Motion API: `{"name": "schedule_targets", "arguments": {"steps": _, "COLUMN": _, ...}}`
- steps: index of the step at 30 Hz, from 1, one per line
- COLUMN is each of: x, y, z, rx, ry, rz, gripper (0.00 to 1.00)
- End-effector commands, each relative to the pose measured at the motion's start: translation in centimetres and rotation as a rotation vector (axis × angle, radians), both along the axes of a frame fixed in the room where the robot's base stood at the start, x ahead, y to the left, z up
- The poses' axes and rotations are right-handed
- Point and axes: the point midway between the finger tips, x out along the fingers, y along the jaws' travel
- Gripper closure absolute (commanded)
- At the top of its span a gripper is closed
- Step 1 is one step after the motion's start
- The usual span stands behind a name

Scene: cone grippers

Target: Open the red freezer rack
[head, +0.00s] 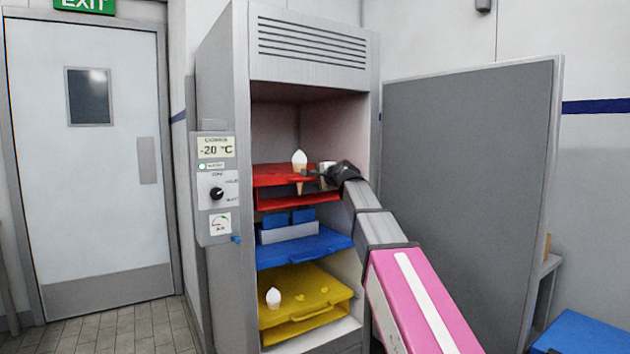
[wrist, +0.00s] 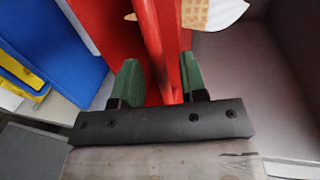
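The red freezer rack (head: 272,180) is the upper rack inside the open freezer, with its front edge near the cabinet opening. My gripper (head: 318,172) reaches in from the right and is at the rack's right front. In the wrist view, my gripper (wrist: 160,72) has its two green fingers apart, on either side of a bar of the red rack (wrist: 155,45). The right finger is very close to the bar, and a gap shows at the left finger. An ice cream cone (head: 299,160) stands in the red rack; its wafer (wrist: 200,14) shows beyond the fingers.
Below are a blue rack (head: 305,247) with blue and grey boxes, and a yellow rack (head: 315,295) holding a white-topped cone (head: 273,298). The freezer door (head: 465,190) stands wide open at right. A control panel (head: 215,190) is on the left. A blue box lid (head: 580,335) is at lower right.

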Motion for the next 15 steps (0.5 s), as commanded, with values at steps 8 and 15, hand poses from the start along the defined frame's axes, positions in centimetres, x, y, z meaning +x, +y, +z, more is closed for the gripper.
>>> {"name": "schedule_targets", "arguments": {"steps": 8, "x": 1.51, "y": 0.99, "z": -0.40, "rx": -0.001, "ry": -0.001, "rz": -0.001, "gripper": 0.61}}
{"name": "schedule_targets", "arguments": {"steps": 15, "x": 1.44, "y": 0.96, "z": -0.40, "rx": -0.001, "ry": -0.001, "rz": -0.001, "gripper": 0.84}}
